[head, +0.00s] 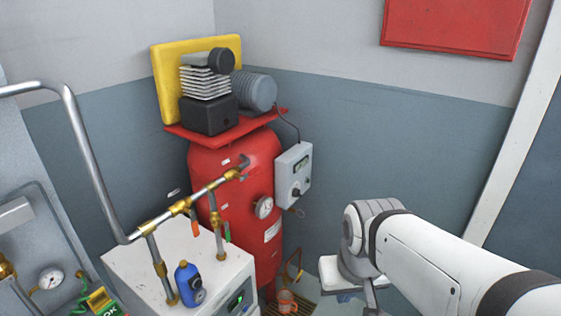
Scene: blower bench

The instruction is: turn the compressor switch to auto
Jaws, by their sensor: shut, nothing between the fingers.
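The compressor is a red upright tank (232,165) with a finned pump (206,84) and a grey motor (254,91) on top, beside the corner. A light grey control box (290,166) is at the tank's right side. On its front are a small display (301,164) and a dark rotary switch (296,191). The switch's setting and any labels are too small to read. My arm reaches in from the lower right and its wrist is bent downward, below and right of the box, apart from it. My gripper's fingers do not show.
Metal pipes with brass fittings (180,207) cross in front of the tank above a pale cabinet (130,262). A blue bottle (188,283) stands on the cabinet. A pressure gauge (264,207) is on the tank. The wall right of the box is clear.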

